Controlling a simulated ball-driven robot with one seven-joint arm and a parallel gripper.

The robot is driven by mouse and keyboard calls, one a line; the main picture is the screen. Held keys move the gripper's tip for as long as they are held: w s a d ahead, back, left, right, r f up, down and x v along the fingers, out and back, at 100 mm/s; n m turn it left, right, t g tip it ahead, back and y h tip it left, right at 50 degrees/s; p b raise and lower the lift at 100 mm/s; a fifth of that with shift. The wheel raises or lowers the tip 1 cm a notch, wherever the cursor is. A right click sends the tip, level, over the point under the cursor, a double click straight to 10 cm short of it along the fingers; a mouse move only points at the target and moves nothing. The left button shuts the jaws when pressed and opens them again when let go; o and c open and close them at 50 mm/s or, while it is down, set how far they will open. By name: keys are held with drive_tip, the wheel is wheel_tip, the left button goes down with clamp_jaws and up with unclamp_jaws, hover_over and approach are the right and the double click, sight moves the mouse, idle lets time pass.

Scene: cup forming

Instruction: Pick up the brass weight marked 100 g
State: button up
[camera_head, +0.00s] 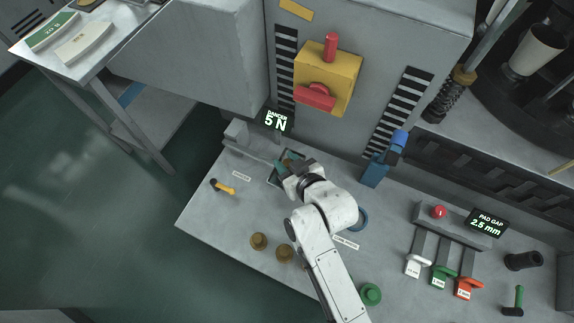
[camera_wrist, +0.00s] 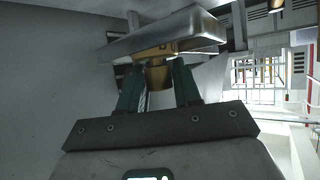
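My gripper (camera_head: 290,167) is at a small dark tray (camera_head: 274,181) below the DANCER 5 N display. In the wrist view its two green fingers (camera_wrist: 159,78) stand on either side of a brass piece (camera_wrist: 158,74). The brass fills most of the gap between them; I cannot tell whether they press on it. A grey metal plate (camera_wrist: 165,36) lies just beyond the brass. Two more brass weights, one (camera_head: 259,241) and another (camera_head: 285,253), sit on the bench left of my arm. I can read no 100 g mark on any brass piece.
On the grey bench (camera_head: 215,212) lies a yellow-and-black handle (camera_head: 222,187). A green knob (camera_head: 371,294) and a blue ring (camera_head: 359,218) are by my arm. Coloured levers (camera_head: 440,274) and a red button (camera_head: 438,211) stand to the right. The machine's wall rises behind.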

clamp_jaws()
